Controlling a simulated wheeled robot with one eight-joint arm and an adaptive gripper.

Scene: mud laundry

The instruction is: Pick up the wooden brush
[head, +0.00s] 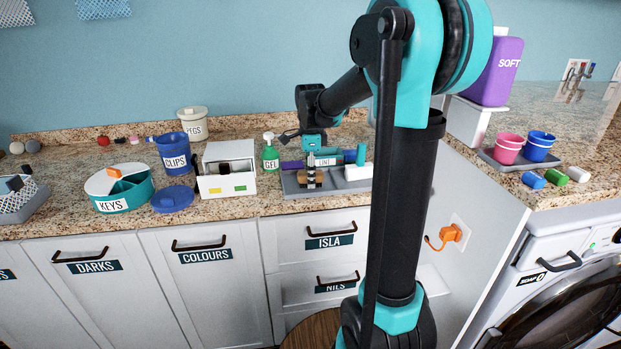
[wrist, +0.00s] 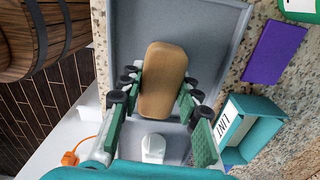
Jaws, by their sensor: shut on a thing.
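The wooden brush (wrist: 163,72) shows in the wrist view as a rounded tan block lying lengthwise between my fingers. My gripper (wrist: 160,92) is shut on it, with green pads and dark knuckles on both sides. In the head view my gripper (head: 313,168) points down over the grey tray (head: 291,189), and the brush (head: 303,180) shows small between the fingers. The tray also lies behind the brush in the wrist view (wrist: 205,22). I cannot tell whether the brush touches the tray. Its underside is hidden.
A teal LINT box (head: 325,161) stands close behind my gripper, with a purple item (head: 292,165) beside it. A white object (head: 357,173) sits at the tray's right. The green GEL bottle (head: 270,157) and a white box (head: 228,184) stand to the left. My arm hides some counter.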

